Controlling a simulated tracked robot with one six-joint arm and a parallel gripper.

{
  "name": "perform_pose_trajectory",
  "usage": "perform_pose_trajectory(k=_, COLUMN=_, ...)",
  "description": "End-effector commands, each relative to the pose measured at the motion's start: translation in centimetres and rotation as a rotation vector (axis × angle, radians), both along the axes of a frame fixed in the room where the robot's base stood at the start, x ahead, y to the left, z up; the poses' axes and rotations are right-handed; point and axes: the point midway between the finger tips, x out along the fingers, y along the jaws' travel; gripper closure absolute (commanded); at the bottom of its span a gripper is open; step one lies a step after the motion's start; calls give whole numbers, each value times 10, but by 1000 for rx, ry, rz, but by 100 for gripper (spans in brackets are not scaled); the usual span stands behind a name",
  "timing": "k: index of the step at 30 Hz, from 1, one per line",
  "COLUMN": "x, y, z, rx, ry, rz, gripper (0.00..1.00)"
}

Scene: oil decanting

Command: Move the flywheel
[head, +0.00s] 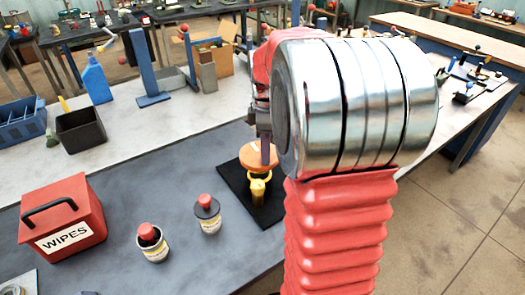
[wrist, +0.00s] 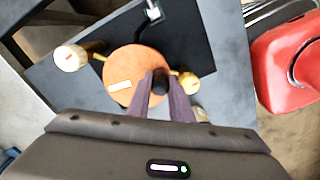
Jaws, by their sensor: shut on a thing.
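The orange disc, which looks like the flywheel, shows in the head view (head: 254,156) and, with a pale label, in the wrist view (wrist: 128,63). My gripper (wrist: 161,84) is shut on a black knob at the disc's edge. In the head view my gripper (head: 265,150) comes down on the disc from above, partly covered by my arm. A yellow fitting (head: 258,188) shows directly below the disc, above a black mat (head: 236,196). I cannot tell whether the disc touches the fitting.
A red wipes box (head: 66,225) stands at the left. Behind are a black bin (head: 80,130), a blue bottle (head: 96,82) and a blue stand (head: 146,70).

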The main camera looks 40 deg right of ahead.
Motion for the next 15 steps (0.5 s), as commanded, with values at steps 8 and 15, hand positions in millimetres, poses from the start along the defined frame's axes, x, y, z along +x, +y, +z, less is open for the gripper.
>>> perform_pose_trajectory(k=8, x=0, y=-5, z=1, rx=-2, ry=-4, rz=114, gripper=100)
perform_pose_trajectory(k=15, x=0, y=-6, z=1, rx=-2, ry=-4, rz=137, gripper=100)
